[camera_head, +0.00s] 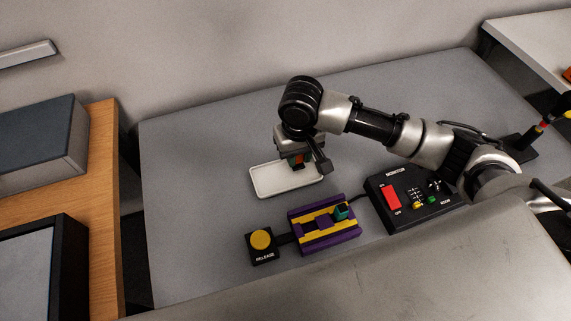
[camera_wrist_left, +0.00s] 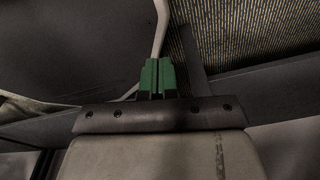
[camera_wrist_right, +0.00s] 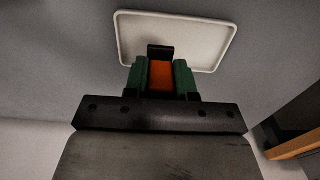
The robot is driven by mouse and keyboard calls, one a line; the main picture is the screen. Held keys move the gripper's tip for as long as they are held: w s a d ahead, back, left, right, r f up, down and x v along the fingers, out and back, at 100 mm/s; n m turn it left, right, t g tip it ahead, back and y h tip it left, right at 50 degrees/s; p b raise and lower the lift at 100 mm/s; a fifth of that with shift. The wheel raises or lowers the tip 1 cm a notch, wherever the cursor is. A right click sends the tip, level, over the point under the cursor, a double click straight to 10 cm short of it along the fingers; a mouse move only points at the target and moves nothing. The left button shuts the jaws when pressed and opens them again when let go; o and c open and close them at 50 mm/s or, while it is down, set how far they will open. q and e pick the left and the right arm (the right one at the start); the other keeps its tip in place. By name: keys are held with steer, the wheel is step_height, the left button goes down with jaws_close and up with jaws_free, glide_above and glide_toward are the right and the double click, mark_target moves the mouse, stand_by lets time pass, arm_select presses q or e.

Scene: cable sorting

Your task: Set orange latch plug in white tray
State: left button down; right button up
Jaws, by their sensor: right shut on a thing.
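The orange latch plug (camera_wrist_right: 161,76) is between the green fingers of my right gripper (camera_wrist_right: 160,78), which is shut on it. A dark end of the plug points toward the white tray. In the head view the right gripper (camera_head: 299,160) hangs over the right part of the white tray (camera_head: 270,190), and only a little of the plug's orange shows there. The tray also shows in the right wrist view (camera_wrist_right: 205,42), beyond the plug, and looks empty. My left gripper (camera_wrist_left: 157,78) shows in its wrist view with its green fingers together and nothing between them.
A purple and yellow fixture (camera_head: 322,239) with a teal piece sits in front of the tray. A yellow release button (camera_head: 261,240) is left of it. A black control box (camera_head: 392,207) with a red switch is at right. The grey table is clear left of the tray.

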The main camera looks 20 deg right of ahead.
steer(key=shift+w+a+f, duration=0.35)
steer(key=shift+a, duration=0.15)
steer(key=shift+w+a+f, duration=0.3)
steer(key=shift+a+f, duration=0.05)
steer(key=shift+a, duration=0.15)
steer(key=shift+w+a+f, duration=0.1)
steer(key=shift+a+f, duration=0.05)
step_height(320, 180, down, 4)
steer(key=shift+r, duration=0.1)
arm_select(q)
steer(key=shift+w+f, duration=0.2)
steer(key=shift+w, duration=0.4)
steer(key=shift+r, duration=0.1)
arm_select(e)
steer(key=o, duration=0.9)
steer(key=shift+f, duration=0.2)
arm_select(q)
steer(key=shift+s, duration=0.1)
